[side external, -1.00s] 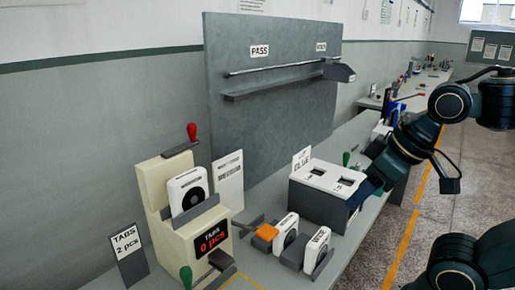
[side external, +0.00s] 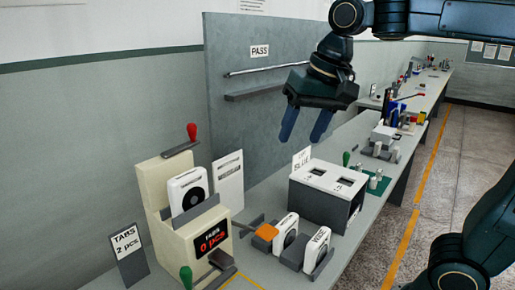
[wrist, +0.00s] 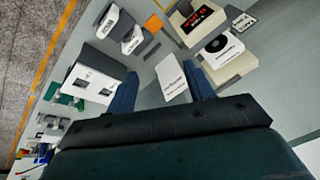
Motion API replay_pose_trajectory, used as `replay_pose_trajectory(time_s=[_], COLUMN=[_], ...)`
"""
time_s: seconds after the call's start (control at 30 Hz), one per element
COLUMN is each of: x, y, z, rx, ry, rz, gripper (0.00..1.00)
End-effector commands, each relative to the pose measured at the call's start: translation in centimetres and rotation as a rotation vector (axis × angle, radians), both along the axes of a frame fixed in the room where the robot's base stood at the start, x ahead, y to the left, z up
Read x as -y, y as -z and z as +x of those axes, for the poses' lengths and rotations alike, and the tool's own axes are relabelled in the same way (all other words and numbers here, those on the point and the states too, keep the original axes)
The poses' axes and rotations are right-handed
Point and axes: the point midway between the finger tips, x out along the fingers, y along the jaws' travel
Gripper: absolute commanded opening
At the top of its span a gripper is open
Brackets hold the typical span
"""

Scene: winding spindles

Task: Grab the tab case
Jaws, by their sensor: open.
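A white case with a black round disc (side external: 187,190) sits upright in a grey holder on the cream machine (side external: 160,225), whose display reads TABS 0 pcs. It also shows in the wrist view (wrist: 222,46). Two similar white cases, a left one (side external: 286,232) and a right one (side external: 316,247), stand in grey holders on the bench. I cannot tell from the labels which is the tab case. My gripper (side external: 305,124) is open and empty, high above the bench near the grey panel, fingers pointing down. Its blue fingers also show in the wrist view (wrist: 162,92), apart from every case.
A grey box with a white slotted top (side external: 330,178) stands below and right of my gripper. A white card (side external: 228,182) stands beside the machine. The grey panel (side external: 225,65) with rails rises behind.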

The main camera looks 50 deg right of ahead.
Motion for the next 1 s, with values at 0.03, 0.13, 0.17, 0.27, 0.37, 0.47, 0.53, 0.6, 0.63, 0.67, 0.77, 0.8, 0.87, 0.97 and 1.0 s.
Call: replay_pose_trajectory(time_s=[0.03, 0.13, 0.17, 0.27, 0.37, 0.47, 0.53, 0.6, 0.63, 0.67, 0.77, 0.8, 0.87, 0.97, 1.0], x=[-0.3, -1.0, -1.2, -1.9, -2.6, -3.4, -4.0, -4.6, -4.8, -5.1, -6.0, -6.4, -7.0, -8.0, -8.4], y=[-0.4, -1.2, -1.4, -1.8, -2.2, -2.3, -2.3, -2.1, -2.0, -2.0, -1.5, -1.2, -0.9, -0.1, 0.3], z=[1.3, 3.5, 4.1, 6.3, 8.4, 10.5, 11.9, 13.3, 13.9, 14.4, 16.3, 17.0, 18.0, 19.7, 20.3], rx=[-0.016, -0.046, -0.054, -0.084, -0.112, -0.139, -0.159, -0.178, -0.186, -0.193, -0.219, -0.228, -0.241, -0.263, -0.272], ry=[0.036, 0.117, 0.141, 0.222, 0.305, 0.387, 0.445, 0.504, 0.529, 0.554, 0.639, 0.674, 0.724, 0.810, 0.844], rz=[0.013, 0.039, 0.047, 0.070, 0.089, 0.107, 0.117, 0.126, 0.129, 0.132, 0.141, 0.143, 0.147, 0.150, 0.150], gripper=[0.53, 0.53, 0.53, 0.53, 0.53, 0.53, 0.53, 0.53, 0.53, 0.53, 0.53, 0.53, 0.53, 0.53, 0.53])
